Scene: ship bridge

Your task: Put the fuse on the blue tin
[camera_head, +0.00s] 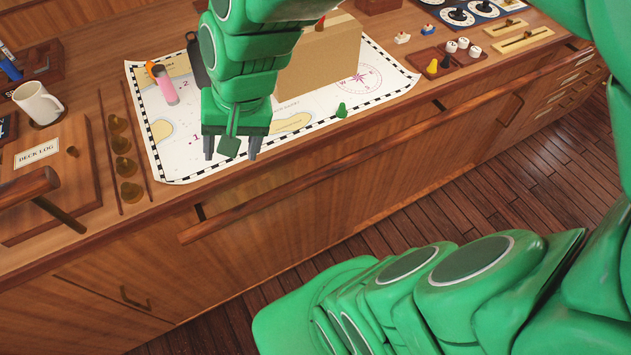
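My gripper (231,150) hangs over the near edge of the chart, fingers pointing down and spread apart. A green flap shows between the fingers; I see no object held there. I cannot make out a fuse for certain. A pink cylinder with a pale end (165,88) lies on the chart to the left of my gripper, but I cannot tell what it is. I see no blue tin; my arm and a cardboard box (330,62) hide part of the counter.
The chart (185,150) covers the middle of the wooden counter. A small green piece (341,110) sits on it. A dark object (195,60) stands behind my arm. Left are a mug (38,103) and deck log (38,152); right, a small tray (447,66). A rail (300,180) runs along the front.

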